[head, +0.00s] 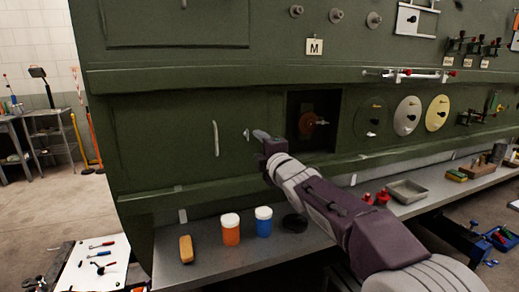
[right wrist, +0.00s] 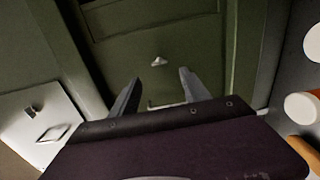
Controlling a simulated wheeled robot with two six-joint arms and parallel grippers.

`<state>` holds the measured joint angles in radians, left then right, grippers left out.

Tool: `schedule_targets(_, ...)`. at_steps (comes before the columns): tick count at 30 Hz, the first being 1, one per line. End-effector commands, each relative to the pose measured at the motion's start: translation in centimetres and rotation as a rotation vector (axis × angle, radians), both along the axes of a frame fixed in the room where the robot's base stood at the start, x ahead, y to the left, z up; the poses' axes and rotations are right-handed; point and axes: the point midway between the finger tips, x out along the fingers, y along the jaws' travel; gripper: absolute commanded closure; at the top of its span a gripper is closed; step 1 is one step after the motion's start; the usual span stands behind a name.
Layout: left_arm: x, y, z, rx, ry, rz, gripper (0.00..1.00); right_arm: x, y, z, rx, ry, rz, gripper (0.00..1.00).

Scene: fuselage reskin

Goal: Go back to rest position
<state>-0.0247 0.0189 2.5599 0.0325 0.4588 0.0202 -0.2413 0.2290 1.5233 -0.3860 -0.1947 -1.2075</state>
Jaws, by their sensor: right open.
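My right gripper (head: 258,136) reaches in from the lower right, in front of the green fuselage panel (head: 160,135). In the right wrist view its two fingers (right wrist: 160,75) stand apart with nothing between them. A small light knob (right wrist: 159,61) on the panel shows just beyond the fingertips; I cannot tell whether they touch it. A pale vertical handle (head: 215,138) is on the panel left of the gripper. My left gripper is not in view.
A square opening (head: 299,120) with a brown round part lies right of the gripper. Below, a grey shelf (head: 205,268) carries an orange jar (head: 230,229), a blue jar (head: 263,222), a brush (head: 186,249) and a metal tray (head: 407,191). Open floor lies at left.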

Motion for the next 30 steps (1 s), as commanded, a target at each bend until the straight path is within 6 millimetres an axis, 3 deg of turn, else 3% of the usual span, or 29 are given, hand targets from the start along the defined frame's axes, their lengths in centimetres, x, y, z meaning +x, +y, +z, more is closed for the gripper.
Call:
schedule_targets(3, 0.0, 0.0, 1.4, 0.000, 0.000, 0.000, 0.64, 0.1, -1.3, 2.1, 0.002, -0.010, -0.022, 0.45)
schedule_targets(5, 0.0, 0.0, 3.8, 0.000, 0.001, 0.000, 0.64, -0.2, -3.7, 3.9, 0.002, 0.007, -0.062, 0.45)
schedule_targets(8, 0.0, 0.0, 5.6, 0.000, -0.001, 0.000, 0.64, -1.9, -7.9, -2.4, 0.051, 0.220, -0.153, 0.45)
schedule_targets(11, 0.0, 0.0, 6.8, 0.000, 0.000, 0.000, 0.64, -5.2, -11.1, -9.4, 0.196, 0.473, -0.271, 0.45)
schedule_targets(14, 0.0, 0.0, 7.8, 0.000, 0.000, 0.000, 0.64, -10.5, -13.5, -16.5, 0.378, 0.733, -0.428, 0.45)
schedule_targets(15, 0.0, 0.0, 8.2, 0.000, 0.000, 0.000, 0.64, -13.1, -14.2, -19.2, 0.456, 0.837, -0.504, 0.45)
schedule_targets(18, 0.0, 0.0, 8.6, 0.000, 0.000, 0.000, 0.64, -20.4, -15.3, -25.2, 0.655, 1.072, -0.722, 0.45)
schedule_targets(21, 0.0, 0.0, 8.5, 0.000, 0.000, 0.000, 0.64, -27.3, -15.4, -29.7, 0.825, 1.251, -0.954, 0.45)
schedule_targets(25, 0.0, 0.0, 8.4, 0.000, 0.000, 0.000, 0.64, -33.8, -15.1, -32.5, 1.014, 1.379, -1.243, 0.45)
schedule_targets(30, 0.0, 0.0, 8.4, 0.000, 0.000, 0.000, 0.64, -34.7, -15.0, -32.6, 1.144, 1.369, -1.384, 0.45)
